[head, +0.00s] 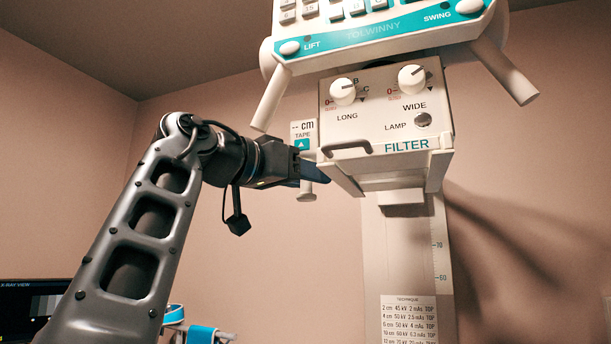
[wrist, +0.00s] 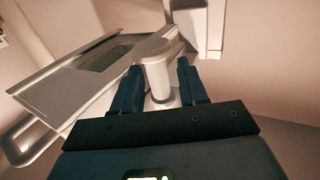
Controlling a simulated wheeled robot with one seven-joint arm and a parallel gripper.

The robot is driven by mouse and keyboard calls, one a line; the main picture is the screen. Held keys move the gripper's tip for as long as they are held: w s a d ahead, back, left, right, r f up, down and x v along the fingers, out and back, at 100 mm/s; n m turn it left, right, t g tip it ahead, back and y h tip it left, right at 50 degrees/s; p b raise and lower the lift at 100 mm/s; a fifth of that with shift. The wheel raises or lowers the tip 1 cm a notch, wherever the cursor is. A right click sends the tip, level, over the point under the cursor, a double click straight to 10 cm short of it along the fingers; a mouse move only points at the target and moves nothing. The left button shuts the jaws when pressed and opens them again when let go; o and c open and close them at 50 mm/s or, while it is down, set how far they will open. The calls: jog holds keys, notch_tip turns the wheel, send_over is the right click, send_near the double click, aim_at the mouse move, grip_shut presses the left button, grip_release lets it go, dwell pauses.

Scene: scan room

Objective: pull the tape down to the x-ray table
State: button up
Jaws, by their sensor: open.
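The tape unit (head: 303,135) is a small white box marked TAPE with a cm readout, on the left side of the x-ray head. A pale pull knob (head: 307,193) hangs below it, its upper part hidden by my gripper (head: 314,172). In the wrist view, a pale round-ended knob (wrist: 157,75) stands between the two dark fingers of my gripper (wrist: 159,72). The fingers are open, one on each side of the knob; I cannot tell whether either touches it. I cannot make out the x-ray table for sure.
The filter box (head: 380,146), with two dials and a curved handle (head: 347,147), is close right of my gripper. A control panel (head: 378,32) with angled grips is above. A column (head: 408,255) with a technique chart stands below. A monitor (head: 30,303) is lower left.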

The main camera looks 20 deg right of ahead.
grip_shut()
dwell(0.3)
jog(key=shift+f, duration=0.1)
